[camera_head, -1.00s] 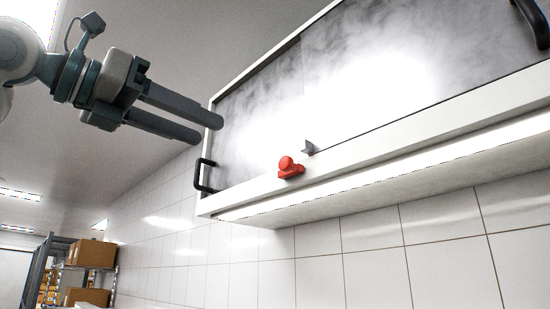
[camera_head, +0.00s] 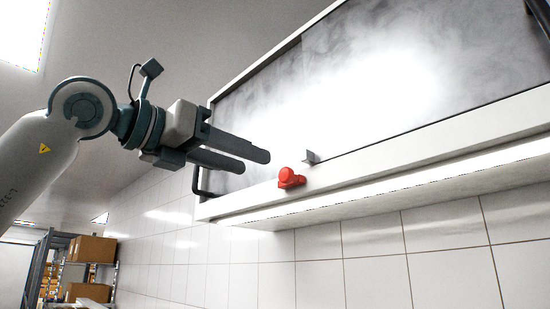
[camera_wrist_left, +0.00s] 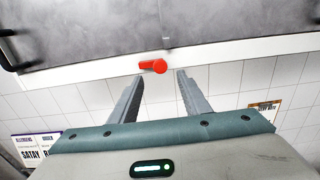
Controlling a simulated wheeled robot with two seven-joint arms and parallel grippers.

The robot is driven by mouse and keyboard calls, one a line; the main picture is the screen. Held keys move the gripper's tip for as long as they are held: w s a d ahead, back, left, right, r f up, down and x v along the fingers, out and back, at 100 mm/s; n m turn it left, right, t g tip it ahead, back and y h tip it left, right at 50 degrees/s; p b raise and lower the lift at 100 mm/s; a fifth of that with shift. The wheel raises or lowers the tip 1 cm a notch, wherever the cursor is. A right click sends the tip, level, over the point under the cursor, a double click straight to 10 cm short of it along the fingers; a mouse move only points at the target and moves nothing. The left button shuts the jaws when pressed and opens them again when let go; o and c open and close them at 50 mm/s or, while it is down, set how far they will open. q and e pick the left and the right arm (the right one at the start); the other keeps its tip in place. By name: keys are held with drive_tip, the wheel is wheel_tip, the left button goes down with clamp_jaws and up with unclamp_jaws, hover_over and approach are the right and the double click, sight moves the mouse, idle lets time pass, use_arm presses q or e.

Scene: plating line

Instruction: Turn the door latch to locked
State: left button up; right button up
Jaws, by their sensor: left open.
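The red door latch (camera_head: 290,178) sits on the white lower frame of a wall cabinet, beside a small grey catch (camera_head: 311,157). In the left wrist view the latch (camera_wrist_left: 153,66) shows ahead, just beyond the fingertips, its narrow end to the left. My left gripper (camera_head: 257,162) is open and empty, to the left of the latch and apart from it. In the left wrist view its two fingers (camera_wrist_left: 160,76) stand apart, with the latch in line with the gap between them. My right gripper is in neither view.
The cabinet's smoky glass doors (camera_head: 380,70) fill the upper right. A black handle (camera_head: 203,183) is at the left door's edge, partly behind my gripper. White tiled wall (camera_head: 380,245) lies below. Shelves with cardboard boxes (camera_head: 92,250) stand far off at lower left.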

sight(283, 173)
use_arm(q)
drive_tip(key=p+x, duration=0.3)
drive_tip(key=x, duration=0.3)
drive_tip(key=shift+w+d+r, duration=0.1)
drive_tip(key=shift+w+d, duration=0.2)
drive_tip(key=shift+w+d+p, duration=0.4)
drive_tip(key=shift+w, duration=0.05)
drive_tip(key=c, duration=1)
